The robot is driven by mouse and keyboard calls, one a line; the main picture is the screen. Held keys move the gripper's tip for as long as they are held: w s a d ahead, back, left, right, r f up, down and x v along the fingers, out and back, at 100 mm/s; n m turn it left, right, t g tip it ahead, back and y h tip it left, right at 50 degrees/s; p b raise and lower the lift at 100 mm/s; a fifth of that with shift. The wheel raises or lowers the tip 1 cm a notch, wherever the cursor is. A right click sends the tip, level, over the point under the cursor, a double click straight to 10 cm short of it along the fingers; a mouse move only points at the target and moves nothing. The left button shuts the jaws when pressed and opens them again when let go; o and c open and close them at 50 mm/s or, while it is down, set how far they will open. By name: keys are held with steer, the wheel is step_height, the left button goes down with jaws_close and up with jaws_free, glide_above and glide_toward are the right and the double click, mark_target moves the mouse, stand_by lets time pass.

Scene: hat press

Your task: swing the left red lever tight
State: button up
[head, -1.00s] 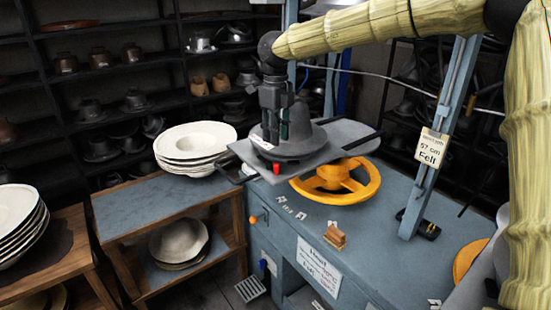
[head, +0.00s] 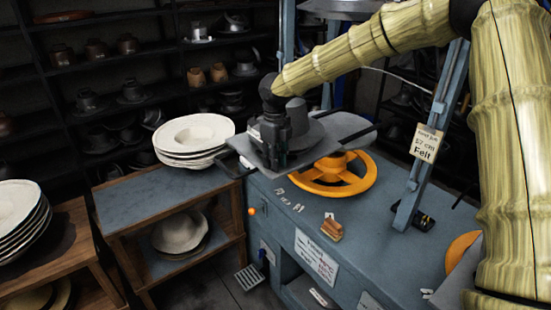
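My gripper (head: 272,157) is dark and points down at the front left of the grey press plate (head: 345,125). It stands in front of a dark grey hat-shaped block (head: 309,137) on that plate. The left red lever does not show now; my gripper covers the spot where red was seen earlier. I cannot tell whether my fingers touch it or whether they are open or shut.
A yellow handwheel (head: 350,187) sits under the plate on the blue press table (head: 385,240). A blue post with a felt sign (head: 425,143) stands to the right. White hat blanks (head: 195,137) are stacked on a side table at left. Dark shelves fill the back.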

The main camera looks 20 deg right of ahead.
mark_target(265, 171)
jaws_close()
steer(key=shift+a+m, duration=0.1)
steer(key=shift+m, duration=0.2)
steer(key=m, duration=0.1)
steer(key=a+m, duration=0.1)
steer(key=shift+s+m, duration=0.15)
steer(key=shift+m, duration=0.15)
steer(key=m, duration=0.1)
steer(key=a+m, duration=0.1)
steer(key=shift+m, duration=0.4)
steer(key=m, duration=0.1)
steer(key=a+m, duration=0.1)
steer(key=m, duration=0.1)
steer(key=shift+w, duration=0.2)
steer(key=shift+w+a+m+b, duration=0.15)
steer(key=shift+a+m, duration=0.1)
steer(key=shift+m, duration=0.55)
steer(key=shift+w+a+m+b, duration=0.15)
steer(key=shift+a+m, duration=0.05)
steer(key=shift+m, duration=0.6)
